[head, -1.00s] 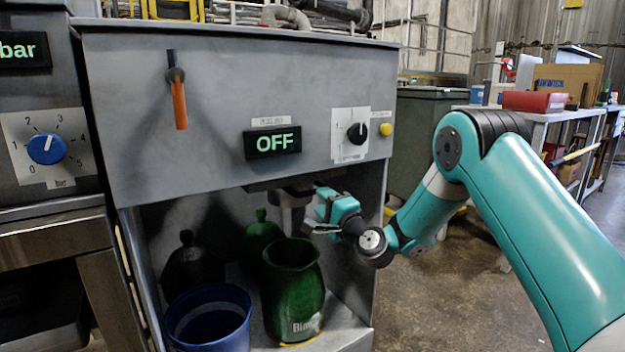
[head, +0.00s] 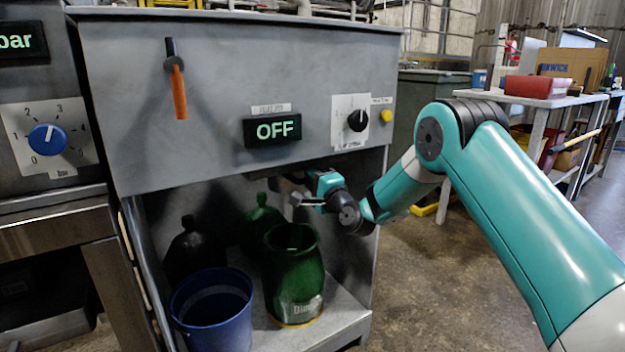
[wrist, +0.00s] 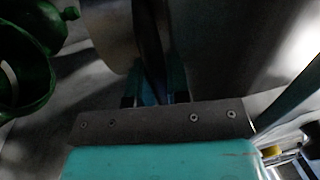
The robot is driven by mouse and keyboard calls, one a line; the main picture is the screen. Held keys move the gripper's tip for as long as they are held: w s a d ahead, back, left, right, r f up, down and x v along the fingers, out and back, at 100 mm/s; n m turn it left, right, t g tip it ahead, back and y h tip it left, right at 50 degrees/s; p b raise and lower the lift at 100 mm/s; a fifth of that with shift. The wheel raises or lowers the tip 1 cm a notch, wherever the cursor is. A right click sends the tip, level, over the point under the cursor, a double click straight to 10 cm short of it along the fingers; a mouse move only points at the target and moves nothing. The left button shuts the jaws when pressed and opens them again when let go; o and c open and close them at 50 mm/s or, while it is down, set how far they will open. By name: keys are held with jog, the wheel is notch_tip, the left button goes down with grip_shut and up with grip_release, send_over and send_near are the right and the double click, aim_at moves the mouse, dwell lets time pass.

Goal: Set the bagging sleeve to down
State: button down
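The bagging sleeve is probably the pale rounded part (wrist: 108,35) at the upper left of the wrist view. In the head view its place under the machine's front panel is dark and mostly hidden by my gripper. My gripper (head: 305,199) is under the panel's lower edge, above and right of the open green container. In the wrist view the two fingers of my gripper (wrist: 154,88) stand apart, with a dark narrow strip (wrist: 150,45) running between them. I cannot tell whether they grip it.
A green open container (head: 294,278) and a blue bucket (head: 212,312) stand on the shelf below. Dark and green bottles stand behind. The panel carries an orange-handled lever (head: 178,92), an OFF display (head: 272,130), a black knob (head: 358,120) and a yellow button (head: 386,116).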

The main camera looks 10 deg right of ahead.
notch_tip(320, 180, down, 19)
jog(key=b, duration=1.2)
jog(key=shift+b, duration=0.4)
jog(key=c, duration=1.1)
grip_release()
jog(key=b+v, duration=1.7)
jog(key=b, duration=0.1)
jog(key=shift+s, duration=0.2)
